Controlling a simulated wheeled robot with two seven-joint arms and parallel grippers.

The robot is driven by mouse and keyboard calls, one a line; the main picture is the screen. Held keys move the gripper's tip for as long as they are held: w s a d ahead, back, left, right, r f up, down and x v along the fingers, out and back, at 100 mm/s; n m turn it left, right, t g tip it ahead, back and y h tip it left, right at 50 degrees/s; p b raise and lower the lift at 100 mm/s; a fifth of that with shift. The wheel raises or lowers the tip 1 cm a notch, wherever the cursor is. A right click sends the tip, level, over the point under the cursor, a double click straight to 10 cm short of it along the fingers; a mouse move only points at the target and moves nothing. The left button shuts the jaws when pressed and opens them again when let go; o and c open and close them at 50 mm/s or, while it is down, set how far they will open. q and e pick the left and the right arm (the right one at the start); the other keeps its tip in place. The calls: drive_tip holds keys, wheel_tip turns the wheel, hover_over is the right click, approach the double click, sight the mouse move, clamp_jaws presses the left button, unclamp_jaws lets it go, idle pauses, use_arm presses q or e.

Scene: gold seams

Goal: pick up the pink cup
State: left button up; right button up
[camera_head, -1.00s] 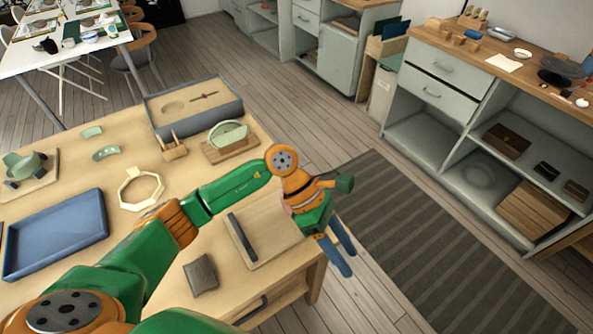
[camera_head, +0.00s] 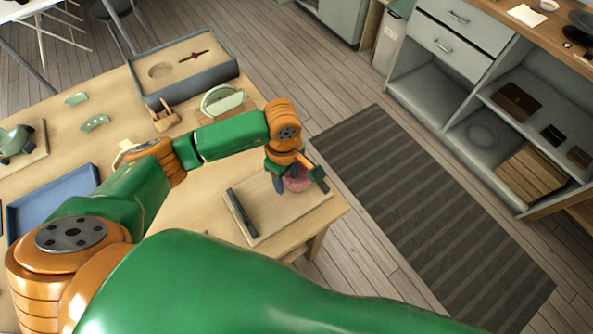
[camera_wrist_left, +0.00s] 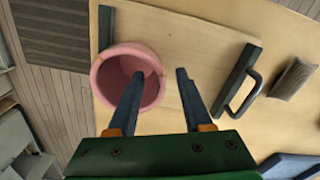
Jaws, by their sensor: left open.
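The pink cup (camera_head: 299,184) stands near the far right corner of a wooden board (camera_head: 263,228) on the table, partly hidden by my left gripper (camera_head: 297,186). In the left wrist view the cup (camera_wrist_left: 104,81) shows its open mouth and hollow inside. My left gripper (camera_wrist_left: 160,73) is open and empty there. Its left finger overlaps the cup's mouth, and its right finger is to the right of the cup, over the board. The cup's right wall appears between the fingers. I cannot tell whether either finger touches it. My right gripper is not in view.
A dark bar (camera_head: 241,213) lies along the board's left side. A blue tray (camera_head: 50,203), a grey box (camera_head: 195,82) and a green dish in a wooden stand (camera_head: 222,100) are elsewhere on the table. Floor with a striped rug (camera_head: 430,205) lies beyond the table's right edge.

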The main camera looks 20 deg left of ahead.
use_arm(q)
drive_tip(key=shift+r, duration=0.1)
clamp_jaws()
